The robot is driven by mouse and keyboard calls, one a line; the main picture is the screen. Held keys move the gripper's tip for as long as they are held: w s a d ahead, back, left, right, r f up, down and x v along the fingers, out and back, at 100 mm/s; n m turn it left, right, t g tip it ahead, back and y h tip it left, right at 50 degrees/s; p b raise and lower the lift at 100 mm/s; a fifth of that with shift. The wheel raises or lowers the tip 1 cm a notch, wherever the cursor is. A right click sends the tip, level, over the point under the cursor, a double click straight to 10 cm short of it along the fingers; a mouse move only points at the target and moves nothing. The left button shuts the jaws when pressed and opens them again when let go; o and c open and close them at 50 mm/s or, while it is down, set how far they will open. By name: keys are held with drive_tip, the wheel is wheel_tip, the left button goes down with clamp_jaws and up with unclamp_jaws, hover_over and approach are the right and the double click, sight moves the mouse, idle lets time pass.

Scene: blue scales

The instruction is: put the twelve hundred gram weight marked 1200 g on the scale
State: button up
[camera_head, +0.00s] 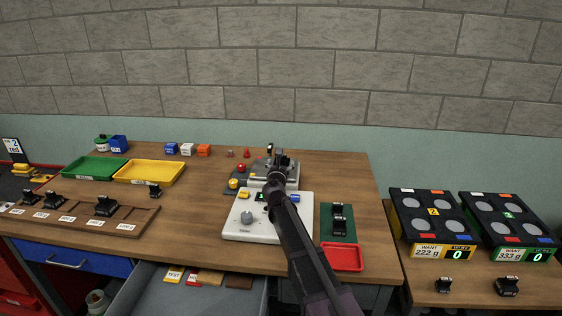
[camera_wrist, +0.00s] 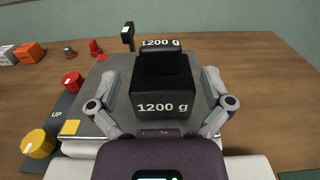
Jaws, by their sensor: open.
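The black weight marked 1200 g (camera_wrist: 163,92) stands upright on a grey metal plate (camera_wrist: 98,92) in the wrist view. This plate belongs to the grey scale (camera_head: 291,181), which shows in the head view behind a white panel. My gripper (camera_wrist: 164,90) is open, with one finger on each side of the weight and small gaps visible. In the head view my arm reaches over the white panel to the scale, and the arm and gripper partly hide the weight there.
The white panel (camera_head: 234,231) with a knob lies in front of the scale. Red and yellow buttons (camera_wrist: 38,143) are left of it. A green mat with a black weight (camera_head: 339,219) and a red tray (camera_head: 342,257) are right. Green and yellow trays (camera_head: 150,181) stand left.

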drive_tip(key=s, duration=1)
drive_tip(key=shift+a, duration=0.1)
drive_tip(key=shift+r, duration=0.1)
